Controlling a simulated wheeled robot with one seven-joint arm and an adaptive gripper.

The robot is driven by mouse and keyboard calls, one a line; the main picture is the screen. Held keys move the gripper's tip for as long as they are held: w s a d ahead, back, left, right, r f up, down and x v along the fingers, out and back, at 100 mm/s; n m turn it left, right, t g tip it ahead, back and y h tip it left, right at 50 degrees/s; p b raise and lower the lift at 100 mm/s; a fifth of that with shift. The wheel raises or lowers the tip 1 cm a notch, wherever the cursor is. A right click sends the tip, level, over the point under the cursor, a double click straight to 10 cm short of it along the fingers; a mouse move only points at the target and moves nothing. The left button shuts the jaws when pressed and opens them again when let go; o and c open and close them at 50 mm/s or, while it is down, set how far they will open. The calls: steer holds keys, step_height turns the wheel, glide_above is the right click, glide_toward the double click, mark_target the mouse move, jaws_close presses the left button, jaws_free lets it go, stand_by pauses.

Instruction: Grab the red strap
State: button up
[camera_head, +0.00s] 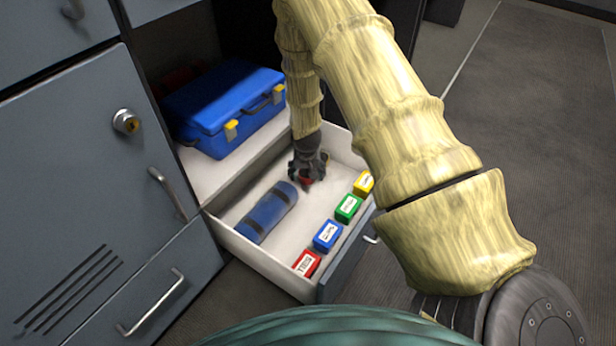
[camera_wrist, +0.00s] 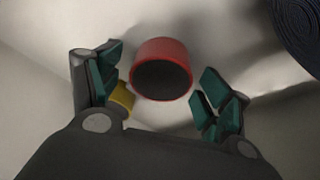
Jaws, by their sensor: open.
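A red round thing with a dark top (camera_wrist: 162,70), likely the red strap in a roll, lies on the white drawer floor in the wrist view. In the head view only a bit of red (camera_head: 306,181) shows under my gripper (camera_head: 308,172). My gripper also shows in the wrist view (camera_wrist: 160,100), open, with one finger on each side of the red thing and a little short of it. The fingers look apart from it. A small yellow thing (camera_wrist: 121,100) sits beside the left finger, partly hidden by it.
The open white drawer (camera_head: 262,262) holds a blue roll (camera_head: 267,212) at left. Red (camera_head: 306,263), blue (camera_head: 327,236), green (camera_head: 348,208) and yellow (camera_head: 363,184) boxes line its right side. A blue case (camera_head: 215,105) stands behind. The dark coil (camera_wrist: 300,28) is in the wrist view's corner.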

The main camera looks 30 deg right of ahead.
steer(key=c, duration=1.1)
steer(key=shift+r, duration=0.15)
